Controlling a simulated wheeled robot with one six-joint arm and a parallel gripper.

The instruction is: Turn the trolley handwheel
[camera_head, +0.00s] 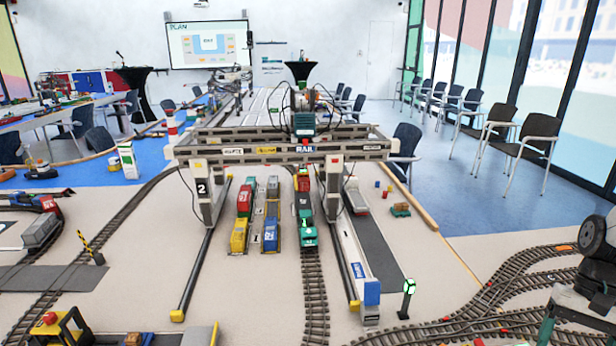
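A grey gantry crane (260,152) marked "RAIL" and "2" spans several model train tracks in the middle of the view. Its trolley (303,122), a dark teal and red block with black cables, sits on top of the beams, right of their middle. I cannot make out a handwheel on the trolley at this size. My gripper does not show clearly anywhere in this view.
Red, yellow, blue and green train wagons (269,222) stand under the crane. A green signal post (407,297) stands front right. Dark round parts, unclear what, fill the right edge. Tables and chairs (530,142) stand behind.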

